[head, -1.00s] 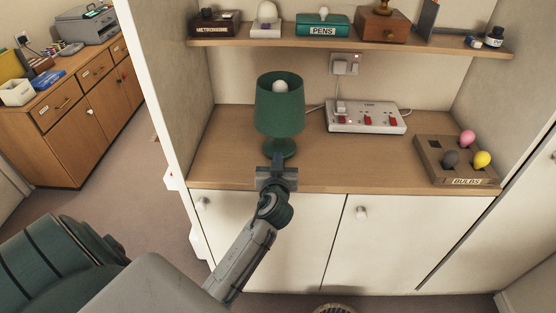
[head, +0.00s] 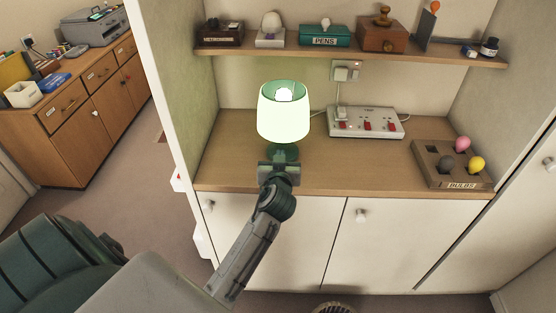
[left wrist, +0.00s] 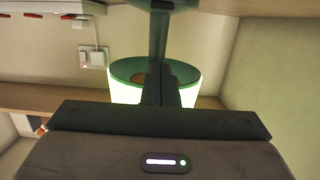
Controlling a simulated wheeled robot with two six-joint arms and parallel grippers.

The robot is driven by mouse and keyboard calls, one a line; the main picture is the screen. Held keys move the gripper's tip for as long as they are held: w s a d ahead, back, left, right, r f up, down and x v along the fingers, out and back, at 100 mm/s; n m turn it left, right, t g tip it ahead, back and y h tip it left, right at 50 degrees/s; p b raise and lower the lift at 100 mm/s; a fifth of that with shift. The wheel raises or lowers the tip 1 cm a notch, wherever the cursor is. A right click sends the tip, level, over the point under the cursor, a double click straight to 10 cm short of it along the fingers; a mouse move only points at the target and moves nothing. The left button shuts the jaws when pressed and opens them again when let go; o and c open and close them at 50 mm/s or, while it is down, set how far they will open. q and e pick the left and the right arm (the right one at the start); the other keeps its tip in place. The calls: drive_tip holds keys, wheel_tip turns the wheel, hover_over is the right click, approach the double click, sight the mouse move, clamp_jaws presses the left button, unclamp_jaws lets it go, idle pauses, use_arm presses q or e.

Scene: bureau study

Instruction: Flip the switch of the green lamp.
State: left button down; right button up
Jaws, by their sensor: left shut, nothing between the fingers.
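The green lamp (head: 283,112) stands on the wooden counter, its shade glowing bright pale green with a lit bulb inside. Its dark green base (head: 285,152) shows just above my gripper. My left gripper (head: 280,158) is shut and empty, its fingertips at the front of the lamp base; the switch is hidden behind it. In the left wrist view the shut fingers (left wrist: 161,75) overlap the lamp's stem and the glowing shade (left wrist: 125,92). I cannot tell whether they touch the lamp. My right gripper is not in view.
A white power strip (head: 366,122) with red switches lies right of the lamp, below a wall socket (head: 345,72). A bulb tray (head: 432,176) sits at the counter's right. A shelf (head: 350,50) with several items runs above. Bare counter (head: 350,165) lies right of my gripper.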

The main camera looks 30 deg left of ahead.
use_arm(q)
drive_tip(key=r+b+v, duration=0.1)
drive_tip(key=v, duration=0.6)
drive_tip(key=shift+r+b, duration=0.15)
drive_tip(key=shift+b, duration=0.15)
drive_tip(key=shift+w, duration=0.1)
